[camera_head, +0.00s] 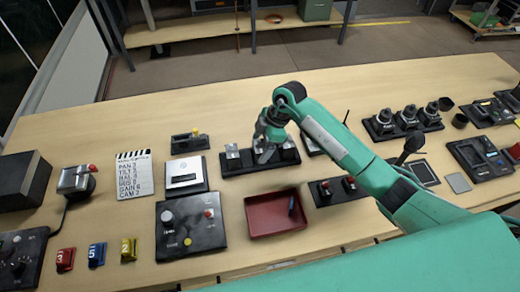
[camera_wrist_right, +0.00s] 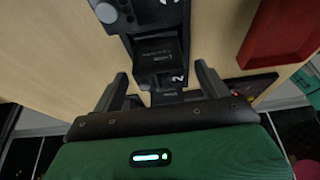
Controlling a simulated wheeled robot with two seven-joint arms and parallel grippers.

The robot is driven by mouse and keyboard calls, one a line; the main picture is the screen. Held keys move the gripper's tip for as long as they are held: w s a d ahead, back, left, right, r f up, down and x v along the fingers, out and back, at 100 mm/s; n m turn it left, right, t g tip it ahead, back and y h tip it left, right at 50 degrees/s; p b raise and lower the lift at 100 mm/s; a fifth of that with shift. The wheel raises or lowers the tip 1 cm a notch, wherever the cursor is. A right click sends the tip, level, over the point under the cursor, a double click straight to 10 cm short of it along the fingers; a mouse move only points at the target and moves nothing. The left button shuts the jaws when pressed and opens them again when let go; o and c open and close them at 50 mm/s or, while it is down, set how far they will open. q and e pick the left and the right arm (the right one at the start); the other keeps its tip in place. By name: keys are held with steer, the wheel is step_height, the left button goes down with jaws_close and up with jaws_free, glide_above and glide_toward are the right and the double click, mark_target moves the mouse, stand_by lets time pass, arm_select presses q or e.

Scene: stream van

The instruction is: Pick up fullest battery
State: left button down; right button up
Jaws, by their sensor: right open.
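A dark dock (camera_head: 228,168) with several block-like batteries stands in the middle of the table in the head view. A silver-grey battery (camera_head: 233,153) sits at its left end. My right gripper (camera_head: 264,152) is over the middle of the dock and partly hides what stands there. In the right wrist view my right gripper (camera_wrist_right: 162,85) is open, one finger on each side of a black battery (camera_wrist_right: 158,58) in the dock (camera_wrist_right: 165,18), near a white "2". No grip on it shows. Charge levels are too small to read. My left gripper is not in view.
A red tray (camera_head: 262,229) with a small dark-blue item is in front of the dock; the red tray (camera_wrist_right: 285,35) also shows in the wrist view. A control box (camera_head: 190,228), a slate board (camera_head: 132,175) and joysticks (camera_head: 405,118) stand around. The table's back strip is clear.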

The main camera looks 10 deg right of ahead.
mark_target(260, 146)
steer(key=shift+p+x, duration=0.3)
steer(key=shift+x, duration=1.25)
steer(key=c, duration=1.2)
steer(key=shift+c, duration=0.2)
steer(key=shift+r, duration=0.2)
